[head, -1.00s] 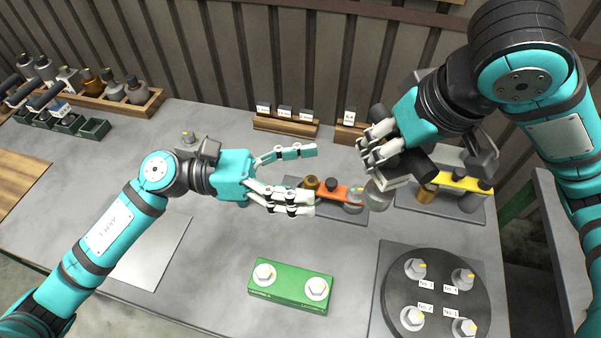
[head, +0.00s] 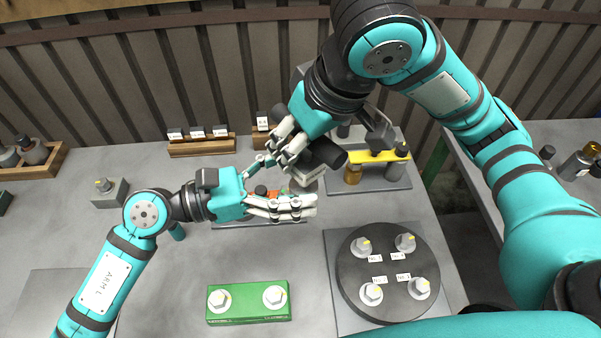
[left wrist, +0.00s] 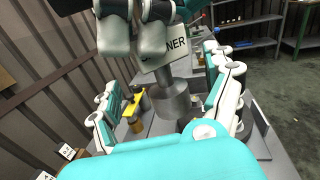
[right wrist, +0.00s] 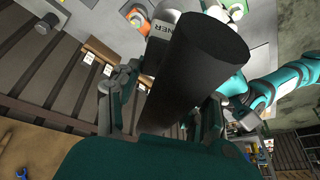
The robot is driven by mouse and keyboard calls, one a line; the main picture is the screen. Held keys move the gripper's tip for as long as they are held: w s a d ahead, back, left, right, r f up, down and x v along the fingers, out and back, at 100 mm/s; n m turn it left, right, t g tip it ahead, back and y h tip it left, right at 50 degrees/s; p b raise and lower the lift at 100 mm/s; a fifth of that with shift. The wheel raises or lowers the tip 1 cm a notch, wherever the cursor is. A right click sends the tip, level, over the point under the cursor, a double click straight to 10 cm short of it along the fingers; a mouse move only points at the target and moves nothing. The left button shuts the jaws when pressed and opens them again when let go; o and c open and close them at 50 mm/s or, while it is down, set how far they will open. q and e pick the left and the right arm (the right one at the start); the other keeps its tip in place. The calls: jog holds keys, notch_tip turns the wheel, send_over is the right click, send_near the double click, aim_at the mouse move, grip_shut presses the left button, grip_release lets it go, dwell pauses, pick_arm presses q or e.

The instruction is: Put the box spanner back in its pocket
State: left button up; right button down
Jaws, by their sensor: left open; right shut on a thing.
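My right gripper (head: 287,152) is shut on the box spanner, which has a black handle (head: 330,152), a white label ending in "NNER" and a grey cylindrical socket. The handle fills the middle of the right wrist view (right wrist: 205,65). My left gripper (head: 285,185) is open, just below and left of it. In the left wrist view the spanner's socket (left wrist: 172,100) shows between the spread left fingers; I cannot tell whether they touch it. The fingers partly hide the spanner in the head view. I cannot make out its pocket.
An orange-topped stand is mostly hidden behind the left gripper. A yellow-barred stand (head: 380,157) is close to the right. A green block (head: 248,316) with two hex heads and a round dark plate (head: 388,270) with several hex heads lie in front. Small labelled wooden racks (head: 203,147) stand at the back.

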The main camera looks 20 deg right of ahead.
pick_arm(q)
jog(key=shift+d, duration=0.65)
jog(key=c, duration=1)
jog(key=shift+w+a, duration=0.15)
jog(key=shift+w, duration=0.1)
grip_shut()
pick_arm(e)
jog(key=shift+s+a, duration=0.15)
pick_arm(q)
jog(key=shift+r, duration=0.1)
pick_arm(e)
jog(key=c, duration=0.9)
grip_release()
jog(key=shift+c, duration=0.2)
pick_arm(q)
jog(key=shift+s, duration=0.1)
pick_arm(e)
jog(key=o, duration=0.3)
pick_arm(q)
jog(key=shift+s, duration=0.1)
pick_arm(e)
jog(key=shift+r, duration=0.15)
